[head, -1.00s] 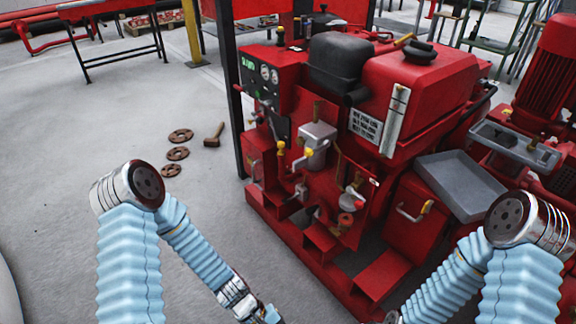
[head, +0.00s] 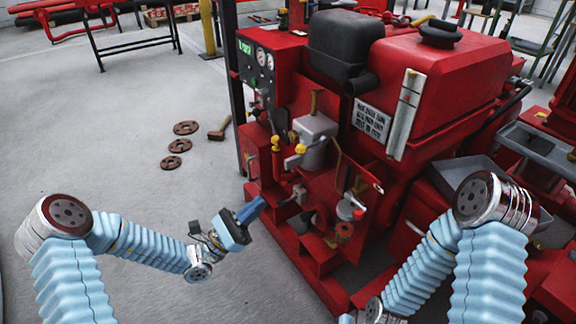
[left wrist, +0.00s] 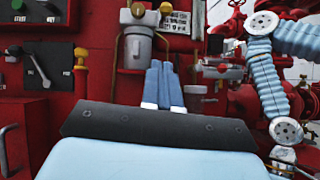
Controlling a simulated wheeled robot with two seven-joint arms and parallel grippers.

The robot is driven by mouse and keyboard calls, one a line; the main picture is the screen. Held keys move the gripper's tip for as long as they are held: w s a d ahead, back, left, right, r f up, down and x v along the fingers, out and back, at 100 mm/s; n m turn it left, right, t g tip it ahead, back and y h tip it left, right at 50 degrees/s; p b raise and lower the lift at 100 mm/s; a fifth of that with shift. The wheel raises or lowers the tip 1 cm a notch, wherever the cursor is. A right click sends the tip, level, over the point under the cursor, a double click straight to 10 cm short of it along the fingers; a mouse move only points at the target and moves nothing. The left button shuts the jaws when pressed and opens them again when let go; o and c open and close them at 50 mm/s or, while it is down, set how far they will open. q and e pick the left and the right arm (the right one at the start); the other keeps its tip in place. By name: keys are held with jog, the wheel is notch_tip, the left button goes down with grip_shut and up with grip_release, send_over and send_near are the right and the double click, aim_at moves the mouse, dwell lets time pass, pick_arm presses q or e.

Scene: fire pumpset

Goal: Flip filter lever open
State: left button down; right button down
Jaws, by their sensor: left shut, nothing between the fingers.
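The filter (head: 314,142) is a grey housing on the front of the red pumpset, with yellow-tipped levers (head: 300,149) beside it. It also shows in the left wrist view (left wrist: 136,50), with a yellow knob (left wrist: 166,8) at its upper right. I cannot tell the lever's exact position. My left gripper (head: 257,206) is shut and empty, in front of the pumpset and below the filter, apart from it. In the left wrist view its blue fingers (left wrist: 163,72) lie together, pointing toward the area just right of the filter. My right gripper is out of view.
The red pumpset (head: 440,75) fills the right side, with a gauge panel (head: 262,68) at its left. Several brown discs (head: 175,146) and a mallet (head: 219,129) lie on the open grey floor to the left.

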pick_arm(q)
jog(key=shift+d, duration=0.1)
send_near(309, 146)
notch_tip(309, 146, down, 2)
jog(key=w+d, duration=0.2)
jog(key=shift+w+d+r+b, duration=0.1)
jog(key=shift+d+r+b, duration=0.1)
jog(key=shift+r, duration=0.65)
jog(key=shift+d+r+b, duration=0.15)
jog(key=shift+d+r, duration=0.1)
jog(key=shift+r, duration=0.65)
